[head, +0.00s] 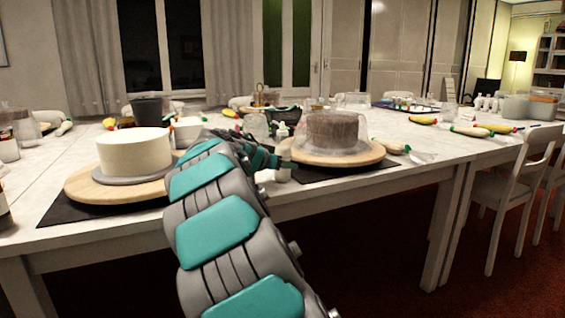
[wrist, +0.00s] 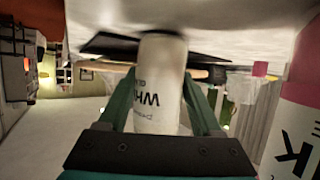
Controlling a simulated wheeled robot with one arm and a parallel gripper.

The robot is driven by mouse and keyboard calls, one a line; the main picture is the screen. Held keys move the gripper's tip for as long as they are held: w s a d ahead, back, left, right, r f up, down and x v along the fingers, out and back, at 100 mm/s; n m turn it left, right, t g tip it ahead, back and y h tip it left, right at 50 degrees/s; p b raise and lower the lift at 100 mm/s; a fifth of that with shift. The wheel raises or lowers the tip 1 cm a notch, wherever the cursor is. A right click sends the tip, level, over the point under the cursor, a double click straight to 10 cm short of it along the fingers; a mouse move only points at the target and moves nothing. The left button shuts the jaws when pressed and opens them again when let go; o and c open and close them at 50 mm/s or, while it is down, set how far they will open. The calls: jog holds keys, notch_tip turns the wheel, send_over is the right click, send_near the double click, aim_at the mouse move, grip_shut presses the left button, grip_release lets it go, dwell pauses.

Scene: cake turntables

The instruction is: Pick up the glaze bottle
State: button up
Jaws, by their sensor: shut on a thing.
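The glaze bottle (wrist: 158,95) is a white cylinder with dark lettering, upside down in the wrist view. My gripper (wrist: 158,78) is shut on it, with a green finger on either side. In the head view my gripper (head: 272,165) reaches to the table edge between two turntables. A small white part (head: 266,176) shows by its end, but I cannot tell whether it is the bottle. I cannot tell whether the bottle's base touches the table.
A white cake (head: 134,153) sits on the left wooden turntable (head: 85,186). A brown cake (head: 333,132) under a clear cover stands on the right turntable (head: 365,156). A large pink-and-white bottle (wrist: 296,130) is close at the right in the wrist view. Chairs (head: 512,180) stand at right.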

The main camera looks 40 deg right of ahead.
aim_at(277, 151)
jog(key=shift+r, duration=1.6)
jog(key=shift+a+r, duration=0.2)
jog(key=shift+a, duration=0.05)
jog(key=s+a+b, duration=0.1)
jog(key=s+a, duration=0.2)
jog(key=a, duration=0.3)
jog(key=s+a+r, duration=0.1)
jog(key=s+a, duration=0.2)
jog(key=a, duration=0.3)
jog(key=shift+s+b, duration=0.3)
jog(key=shift+b, duration=0.1)
jog(key=o, duration=0.4)
jog(key=shift+s+a+r, duration=0.2)
jog(key=shift+a, duration=0.15)
jog(key=shift+c, duration=0.2)
jog(key=shift+s+a, duration=0.25)
jog(key=shift+a, duration=0.2)
jog(key=c, duration=0.3)
jog(key=shift+c, duration=1)
